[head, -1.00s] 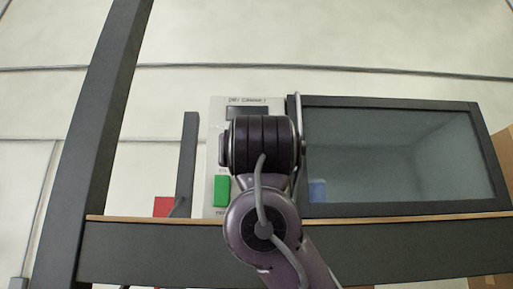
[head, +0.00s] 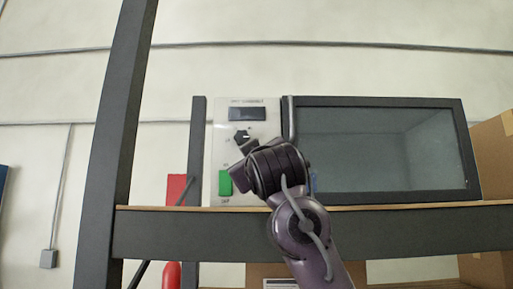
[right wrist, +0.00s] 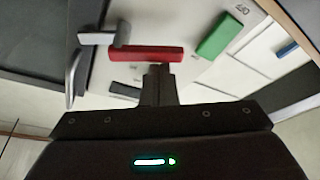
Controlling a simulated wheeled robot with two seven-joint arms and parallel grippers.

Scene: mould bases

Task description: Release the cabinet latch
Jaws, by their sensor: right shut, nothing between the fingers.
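The cabinet has a dark-framed glass door (head: 383,103) on the right and a pale control panel (head: 222,135) on the left. There, a red bar (right wrist: 130,54) and a grey piece (right wrist: 103,37) lie near the handle. My right gripper (right wrist: 160,72) is shut and empty, its tip close to the red bar; contact is unclear.
The cabinet stands on a shelf with a dark front beam (head: 160,232) and a thick dark upright (head: 112,140) at left. A cardboard box (head: 490,145) is at the right. A red item (head: 177,190) sits left of the cabinet.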

